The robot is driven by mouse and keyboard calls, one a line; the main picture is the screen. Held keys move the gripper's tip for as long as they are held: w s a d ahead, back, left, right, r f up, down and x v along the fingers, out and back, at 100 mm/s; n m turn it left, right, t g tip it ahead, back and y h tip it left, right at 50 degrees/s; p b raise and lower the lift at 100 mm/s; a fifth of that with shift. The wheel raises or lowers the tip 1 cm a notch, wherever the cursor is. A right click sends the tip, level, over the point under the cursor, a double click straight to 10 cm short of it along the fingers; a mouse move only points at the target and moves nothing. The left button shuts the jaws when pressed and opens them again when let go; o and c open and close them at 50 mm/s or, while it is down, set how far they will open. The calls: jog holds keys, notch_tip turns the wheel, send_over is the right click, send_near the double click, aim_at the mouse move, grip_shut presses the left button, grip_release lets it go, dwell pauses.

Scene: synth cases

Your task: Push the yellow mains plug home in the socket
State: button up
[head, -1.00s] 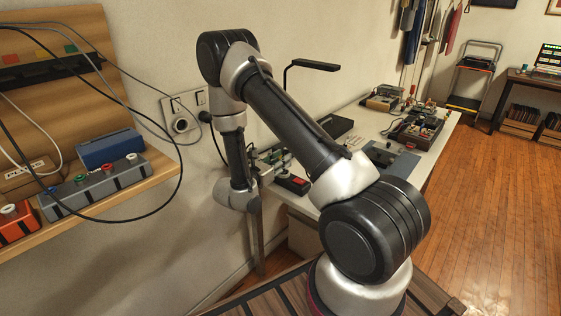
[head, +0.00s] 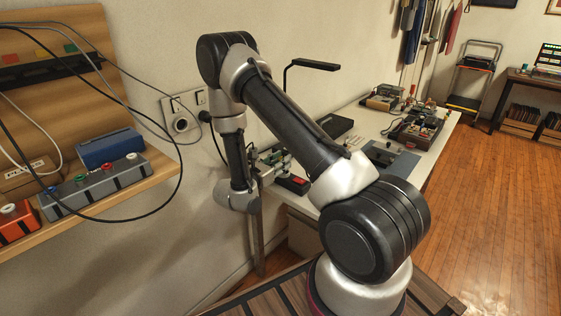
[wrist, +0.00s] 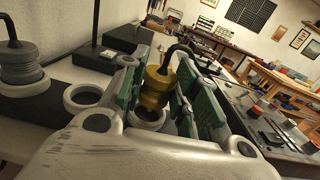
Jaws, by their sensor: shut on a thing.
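The yellow mains plug (wrist: 154,86) is between the green finger pads of my gripper (wrist: 158,88) in the wrist view. My gripper is shut on it. A black cable leaves the plug's top. Below the plug is a round socket with a white rim (wrist: 147,118) on a dark strip (wrist: 38,108). The plug's lower end is at the socket's mouth; I cannot tell how deep it sits. In the head view my arm hides the plug and the socket.
A grey plug (wrist: 20,62) stands in another socket at the left of the wrist view, beside an empty white-rimmed socket (wrist: 83,97). The white bench (head: 345,165) carries a black lamp (head: 316,65) and several boxes. A shelf with loose cables is at the left.

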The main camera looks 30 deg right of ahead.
jog(key=shift+f, duration=0.85)
jog(key=o, duration=1.2)
jog(key=v, duration=0.7)
jog(key=shift+s+a, duration=0.1)
jog(key=shift+a, duration=0.15)
